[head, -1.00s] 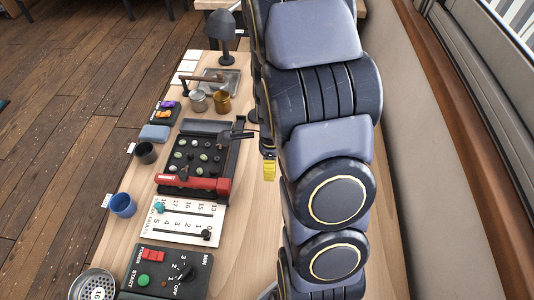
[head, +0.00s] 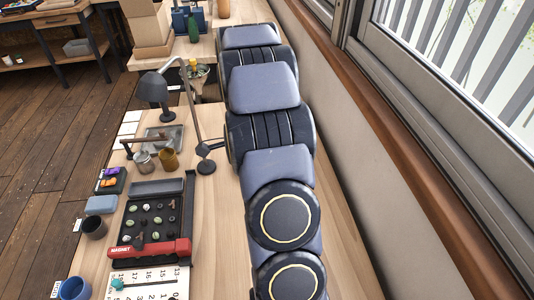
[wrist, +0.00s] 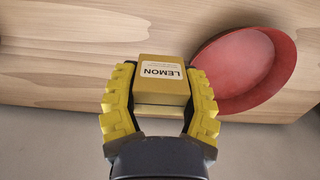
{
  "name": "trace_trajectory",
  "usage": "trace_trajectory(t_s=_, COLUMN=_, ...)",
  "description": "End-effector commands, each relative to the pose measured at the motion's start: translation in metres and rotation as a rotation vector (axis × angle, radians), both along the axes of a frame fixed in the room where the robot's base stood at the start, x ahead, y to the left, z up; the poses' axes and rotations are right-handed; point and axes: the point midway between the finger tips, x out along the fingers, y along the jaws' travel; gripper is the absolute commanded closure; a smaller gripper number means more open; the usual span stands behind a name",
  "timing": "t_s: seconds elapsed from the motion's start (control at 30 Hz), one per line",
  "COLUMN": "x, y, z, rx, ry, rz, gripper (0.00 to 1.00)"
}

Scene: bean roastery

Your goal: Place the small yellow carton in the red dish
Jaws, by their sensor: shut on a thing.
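The small yellow carton (wrist: 163,82), with a white label reading LEMON, sits between the yellow fingers of my gripper (wrist: 160,107) in the wrist view. The fingers are shut on its sides. The red dish (wrist: 243,68) is just right of the carton in the wrist view, on a pale wooden surface. The right finger overlaps the dish's left rim in the picture; I cannot tell the height between them. The dish looks empty where it shows. I cannot make out the carton or the red dish in the head view.
A wooden bench (head: 222,245) holds a black tray with a red magnet bar (head: 150,249), metal cups and a desk lamp (head: 153,88). A window wall runs along the right. Another bench with boxes (head: 148,22) stands at the far end.

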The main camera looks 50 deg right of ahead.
Motion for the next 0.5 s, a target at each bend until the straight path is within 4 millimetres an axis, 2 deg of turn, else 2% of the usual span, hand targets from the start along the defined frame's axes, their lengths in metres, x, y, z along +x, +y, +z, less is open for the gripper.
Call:
trace_trajectory(t_s=0.03, x=0.002, y=-0.013, z=-0.001, rx=-0.005, ry=-0.001, rz=-0.007, gripper=0.87)
trace_trajectory(t_s=0.13, x=0.002, y=-0.029, z=0.001, rx=-0.01, ry=0.006, rz=-0.013, gripper=0.87)
trace_trajectory(t_s=0.33, x=0.005, y=-0.046, z=-0.002, rx=-0.013, ry=0.012, rz=-0.017, gripper=0.87)
trace_trajectory(t_s=0.5, x=0.022, y=-0.064, z=-0.013, rx=-0.013, ry=0.013, rz=-0.017, gripper=0.87)
